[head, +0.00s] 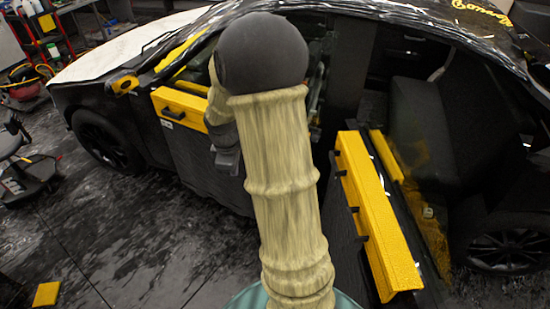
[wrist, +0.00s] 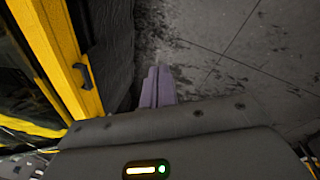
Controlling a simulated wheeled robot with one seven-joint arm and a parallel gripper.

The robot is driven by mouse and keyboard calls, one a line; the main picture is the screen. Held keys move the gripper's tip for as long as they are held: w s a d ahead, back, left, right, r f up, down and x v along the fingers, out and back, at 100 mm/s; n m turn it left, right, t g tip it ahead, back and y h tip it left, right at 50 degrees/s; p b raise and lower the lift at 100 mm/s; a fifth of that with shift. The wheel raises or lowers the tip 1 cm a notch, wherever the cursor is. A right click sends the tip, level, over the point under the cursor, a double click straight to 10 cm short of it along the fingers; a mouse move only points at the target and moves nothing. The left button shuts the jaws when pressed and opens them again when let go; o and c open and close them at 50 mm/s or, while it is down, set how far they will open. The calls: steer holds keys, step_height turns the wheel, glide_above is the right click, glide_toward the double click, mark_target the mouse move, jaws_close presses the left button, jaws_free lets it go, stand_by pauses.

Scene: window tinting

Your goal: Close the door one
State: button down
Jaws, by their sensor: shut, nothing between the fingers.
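A dark car door with a yellow top edge (head: 372,205) stands swung open on the right in the head view, with black brackets along its side. Another dark door with a yellow top panel (head: 179,108) and a black handle is at left centre, partly hidden by my arm. Which one is door one I cannot tell. My gripper (head: 228,160) is beside this left door, partly covered by my arm. In the wrist view, the gripper's fingers (wrist: 157,88) are together and empty. A yellow door edge (wrist: 62,62) with a black handle is left of them, apart from the fingertips.
The black car (head: 420,30) fills the back, with a dark rear seat (head: 430,110) visible through the open doorway. A wheeled stool (head: 25,170) stands at the far left. A yellow block (head: 46,294) lies on the floor. The stained floor at left front is mostly clear.

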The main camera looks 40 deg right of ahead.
steer(key=s+a+m+t+y+b, duration=0.1)
steer(key=s+a+m, duration=0.8)
steer(key=s+a, duration=0.4)
steer(key=shift+a+r+b, duration=0.2)
steer(key=shift+r+b, duration=0.05)
steer(key=shift+b, duration=0.1)
